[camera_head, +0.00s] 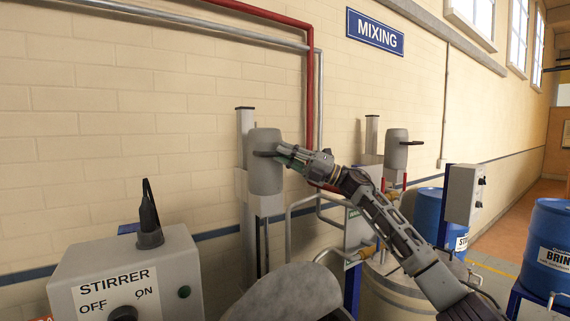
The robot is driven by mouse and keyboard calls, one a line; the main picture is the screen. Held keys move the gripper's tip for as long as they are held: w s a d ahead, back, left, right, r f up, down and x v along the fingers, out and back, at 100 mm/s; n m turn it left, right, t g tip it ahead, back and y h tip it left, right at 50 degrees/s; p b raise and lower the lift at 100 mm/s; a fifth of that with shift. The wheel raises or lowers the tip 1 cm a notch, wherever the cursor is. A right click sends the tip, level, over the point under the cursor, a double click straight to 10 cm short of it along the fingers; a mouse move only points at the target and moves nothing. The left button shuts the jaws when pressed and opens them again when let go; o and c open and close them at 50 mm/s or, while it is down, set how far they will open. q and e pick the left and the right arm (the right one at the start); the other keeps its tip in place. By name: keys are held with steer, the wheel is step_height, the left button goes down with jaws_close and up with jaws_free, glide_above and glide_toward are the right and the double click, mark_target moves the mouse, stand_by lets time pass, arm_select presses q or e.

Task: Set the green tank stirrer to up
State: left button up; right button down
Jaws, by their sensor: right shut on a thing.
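A grey stirrer head (265,176) sits high on a pale upright post (245,122) by the wall. A dark handle bar (262,153) crosses its front. My right gripper (284,153) reaches in from the lower right and is shut on the right end of this handle. Its fingertips are small and partly hidden against the head. A rounded grey tank or lid part (290,296) shows below; its colour marking is not in view, so I cannot tell that it is the green tank. My left gripper is not in view.
A stirrer switch box (128,275) marked OFF and ON stands at the lower left. A second stirrer head (396,150) is behind my right arm. Railings (302,202), blue drums (553,246) and another control box (463,194) stand to the right.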

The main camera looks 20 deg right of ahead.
steer(key=shift+s+d+r, duration=0.1)
steer(key=shift+r, duration=0.55)
steer(key=shift+r, duration=0.1)
steer(key=c, duration=1.7)
jaws_free()
steer(key=shift+c, duration=0.2)
steer(key=o, duration=0.3)
steer(key=shift+d+f, duration=0.15)
steer(key=shift+f, duration=0.3)
steer(key=shift+v, duration=5.7)
steer(key=shift+r, duration=0.15)
